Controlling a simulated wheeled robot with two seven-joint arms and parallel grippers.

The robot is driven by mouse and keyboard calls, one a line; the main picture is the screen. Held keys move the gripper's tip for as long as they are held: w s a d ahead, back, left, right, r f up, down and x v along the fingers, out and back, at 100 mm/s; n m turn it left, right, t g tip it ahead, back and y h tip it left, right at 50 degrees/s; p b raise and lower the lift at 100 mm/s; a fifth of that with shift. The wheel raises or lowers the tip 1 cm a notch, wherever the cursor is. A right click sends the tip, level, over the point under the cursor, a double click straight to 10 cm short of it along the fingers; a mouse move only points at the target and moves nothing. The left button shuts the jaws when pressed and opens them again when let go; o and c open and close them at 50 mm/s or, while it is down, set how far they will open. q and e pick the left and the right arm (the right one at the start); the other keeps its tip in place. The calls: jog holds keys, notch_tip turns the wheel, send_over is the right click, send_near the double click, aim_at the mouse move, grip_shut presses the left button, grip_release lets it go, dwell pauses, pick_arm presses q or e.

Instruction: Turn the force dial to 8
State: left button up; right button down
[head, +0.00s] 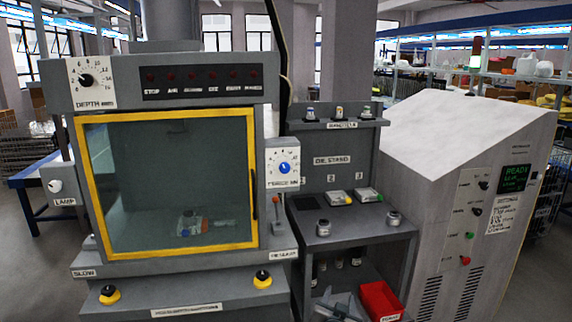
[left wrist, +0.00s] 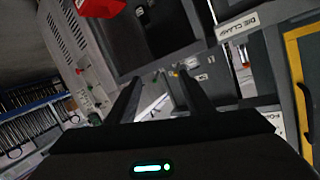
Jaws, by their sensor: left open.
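The force dial (head: 284,168) is a blue knob on a white plate, on the grey panel right of the yellow-framed window. Its numbers are too small to read for certain. A corner of its white plate (left wrist: 272,119) shows at the right in the left wrist view, mostly hidden behind my gripper body. My left gripper (head: 340,306) appears low in the head view, in front of the die stand and below the dial. In the left wrist view its two dark fingers (left wrist: 160,95) are apart with nothing held between them. My right gripper is not in view.
A depth dial (head: 86,79) with a black knob is at upper left. The die clamp lever (head: 276,205) sits just below the force dial. A red bin (head: 380,301) stands low right. The die stand (head: 345,232) and a grey cabinet (head: 466,140) fill the right.

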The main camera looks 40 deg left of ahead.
pick_arm(q)
jog(key=s+a+r+n+y+p, duration=0.1)
jog(key=a+r, duration=0.3)
jog(key=r, duration=0.6)
jog(key=s+a+r+n+g+y, duration=0.1)
jog(key=a+r+n+y, duration=0.3)
jog(key=r, duration=0.7)
jog(key=s+a+r+n+g+y+p, duration=0.1)
jog(key=a+r, duration=0.4)
jog(key=r, duration=0.5)
jog(key=shift+s+r+n+y+p, duration=0.2)
jog(key=shift+r+n+y+p, duration=0.2)
jog(key=shift+n+y, duration=0.6)
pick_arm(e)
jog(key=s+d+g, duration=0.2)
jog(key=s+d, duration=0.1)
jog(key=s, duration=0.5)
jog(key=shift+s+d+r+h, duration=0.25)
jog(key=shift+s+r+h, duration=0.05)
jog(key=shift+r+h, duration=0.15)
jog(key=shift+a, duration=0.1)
